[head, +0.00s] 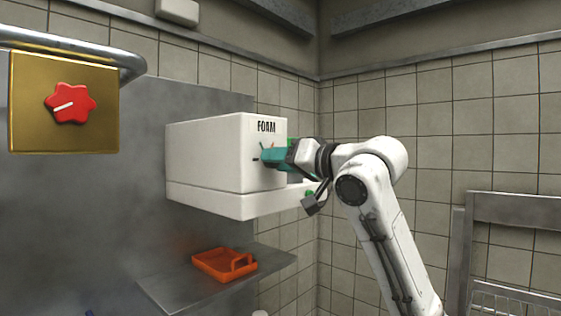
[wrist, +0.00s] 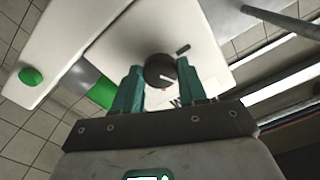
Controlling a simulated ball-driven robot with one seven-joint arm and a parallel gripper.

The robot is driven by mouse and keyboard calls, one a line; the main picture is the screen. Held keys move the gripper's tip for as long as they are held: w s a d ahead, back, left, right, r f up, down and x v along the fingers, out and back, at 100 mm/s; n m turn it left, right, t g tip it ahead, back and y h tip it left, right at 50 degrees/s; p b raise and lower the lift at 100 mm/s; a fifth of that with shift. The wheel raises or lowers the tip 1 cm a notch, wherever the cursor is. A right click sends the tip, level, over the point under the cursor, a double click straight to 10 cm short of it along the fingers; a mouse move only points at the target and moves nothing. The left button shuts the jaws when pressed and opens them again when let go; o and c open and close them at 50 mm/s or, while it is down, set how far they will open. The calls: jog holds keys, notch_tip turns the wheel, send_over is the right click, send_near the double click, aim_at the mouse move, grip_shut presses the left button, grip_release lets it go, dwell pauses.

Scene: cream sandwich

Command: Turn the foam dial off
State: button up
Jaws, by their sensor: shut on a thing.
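The white foam machine (head: 215,150) marked FOAM is mounted on the wall. Its dial (wrist: 157,70) is a dark round knob with a white line, seen on the machine's white face in the wrist view. My gripper (head: 268,157) reaches the machine's front from the right. In the wrist view its two teal fingers (wrist: 159,66) stand on either side of the knob, shut on it. A small red mark and a short dark peg (wrist: 183,50) show near the dial. The gripper mostly hides the dial in the head view.
An orange tray (head: 222,264) sits on a metal shelf (head: 180,293) below the machine. A brass plate with a red knob (head: 70,103) is at the far left. A green round button (wrist: 30,76) shows in the wrist view. A metal rack (head: 515,210) stands at right.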

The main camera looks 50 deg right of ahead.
jog(key=n+b, duration=0.4)
jog(key=n, duration=0.7)
jog(key=shift+d+n, duration=0.1)
jog(key=shift+n, duration=0.3)
dwell(0.6)
jog(key=o, duration=1.1)
jog(key=shift+c, duration=0.2)
jog(key=shift+s, duration=0.1)
jog(key=s+b, duration=0.3)
jog(key=s, duration=0.7)
jog(key=shift+s+d, duration=0.15)
jog(key=shift+s, duration=0.15)
